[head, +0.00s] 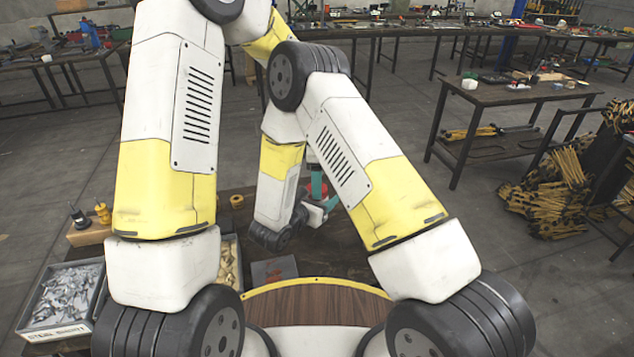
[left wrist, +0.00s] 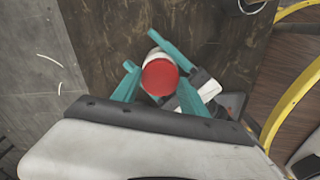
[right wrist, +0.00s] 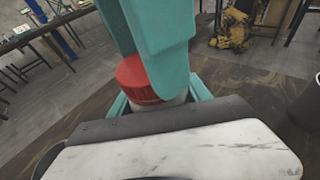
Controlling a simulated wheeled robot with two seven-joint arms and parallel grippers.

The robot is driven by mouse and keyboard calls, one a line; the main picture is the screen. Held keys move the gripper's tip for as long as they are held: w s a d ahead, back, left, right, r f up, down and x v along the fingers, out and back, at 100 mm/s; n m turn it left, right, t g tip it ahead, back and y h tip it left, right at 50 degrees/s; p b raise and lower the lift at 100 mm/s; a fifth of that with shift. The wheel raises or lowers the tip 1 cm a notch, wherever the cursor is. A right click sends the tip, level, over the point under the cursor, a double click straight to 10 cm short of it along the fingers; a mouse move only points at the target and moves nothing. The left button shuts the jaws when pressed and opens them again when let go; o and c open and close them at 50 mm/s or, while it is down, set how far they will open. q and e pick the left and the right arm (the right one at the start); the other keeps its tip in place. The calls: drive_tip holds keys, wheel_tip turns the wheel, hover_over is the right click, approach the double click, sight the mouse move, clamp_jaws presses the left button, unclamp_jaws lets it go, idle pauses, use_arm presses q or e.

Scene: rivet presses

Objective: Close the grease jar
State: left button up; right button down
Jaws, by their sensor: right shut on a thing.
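The grease jar has a white body (right wrist: 172,101) and a red lid (left wrist: 160,77) on its top. How tightly the lid is seated cannot be told. My right gripper (right wrist: 158,96) is shut on the jar's body, one teal finger on each side. My left gripper (left wrist: 157,86) comes from above and is open, its fingers on either side of the lid with small gaps. In the right wrist view its fingers hide part of the lid. In the head view my left gripper (head: 317,186) is small, beyond my arms.
The jar is above a dark brown worktop (left wrist: 215,40). A grey bin of metal parts (head: 62,300), a box of yellow pieces (head: 229,262) and a grey plate (head: 273,270) are at the near left.

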use_arm(q)
drive_tip(key=o, duration=0.3)
drive_tip(key=shift+o, duration=0.2)
drive_tip(key=shift+r, duration=2.25)
drive_tip(key=shift+c, duration=1.3)
drive_tip(key=m, duration=0.3)
drive_tip(key=shift+r, duration=0.35)
drive_tip(key=m, duration=0.2)
drive_tip(key=r+m, duration=0.1)
drive_tip(key=m, duration=0.1)
drive_tip(key=shift+m, duration=0.4)
drive_tip(key=m, duration=0.2)
drive_tip(key=r+m, duration=0.1)
drive_tip(key=m, duration=0.4)
drive_tip(key=shift+r, duration=0.4)
